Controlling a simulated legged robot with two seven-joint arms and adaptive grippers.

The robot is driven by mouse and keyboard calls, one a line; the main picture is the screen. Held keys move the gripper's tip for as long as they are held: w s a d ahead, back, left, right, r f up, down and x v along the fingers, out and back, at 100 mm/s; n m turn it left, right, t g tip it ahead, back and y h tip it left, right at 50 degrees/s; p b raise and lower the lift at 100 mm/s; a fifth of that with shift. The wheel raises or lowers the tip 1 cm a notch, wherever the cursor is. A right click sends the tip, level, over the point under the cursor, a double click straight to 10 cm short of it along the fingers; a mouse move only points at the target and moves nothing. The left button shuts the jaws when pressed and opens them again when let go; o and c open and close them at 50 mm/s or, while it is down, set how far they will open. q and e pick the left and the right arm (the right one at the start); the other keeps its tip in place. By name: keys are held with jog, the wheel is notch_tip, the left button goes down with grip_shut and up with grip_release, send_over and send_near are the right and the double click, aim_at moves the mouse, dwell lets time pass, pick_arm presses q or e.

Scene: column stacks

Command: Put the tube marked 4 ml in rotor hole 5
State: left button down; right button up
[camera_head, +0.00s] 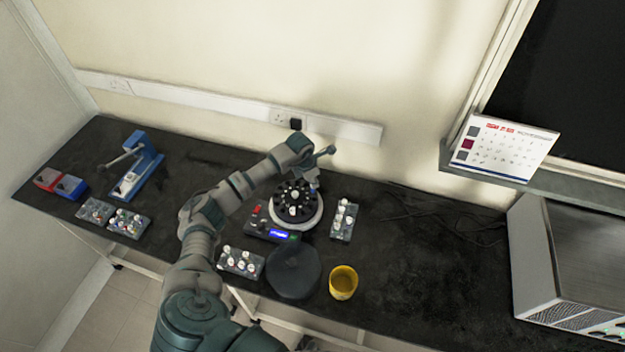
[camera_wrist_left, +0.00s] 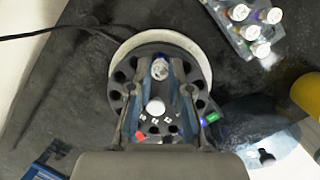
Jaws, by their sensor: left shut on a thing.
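The rotor, a black disc with a ring of holes, sits in the round white-rimmed centrifuge (camera_head: 297,218) on the dark bench. It fills the middle of the left wrist view (camera_wrist_left: 122,77). My left gripper (camera_head: 314,181) is over the rotor's far side, its two fingers pointing down. In the left wrist view the gripper (camera_wrist_left: 161,78) is shut on a white-capped tube (camera_wrist_left: 160,68) between its fingertips. The cap's marking is too small to read. I cannot tell whether the tube's lower end is in a hole. A white knob (camera_wrist_left: 155,107) stands at the rotor's middle. My right gripper is not in view.
Tube racks stand right (camera_head: 343,222) and front-left (camera_head: 240,263) of the centrifuge. The round dark lid (camera_head: 294,271) and a yellow cup (camera_head: 343,282) are in front. More racks (camera_head: 128,223) and a blue device (camera_head: 140,170) are at left. The bench right of the cup is mostly clear.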

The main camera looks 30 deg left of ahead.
pick_arm(q)
jog(key=shift+f+b, duration=0.65)
jog(key=shift+f, duration=0.3)
jog(key=c, duration=0.7)
grip_release()
jog(key=shift+r+p, duration=2)
jog(key=shift+r, duration=1.05)
jog(key=shift+f, duration=0.1)
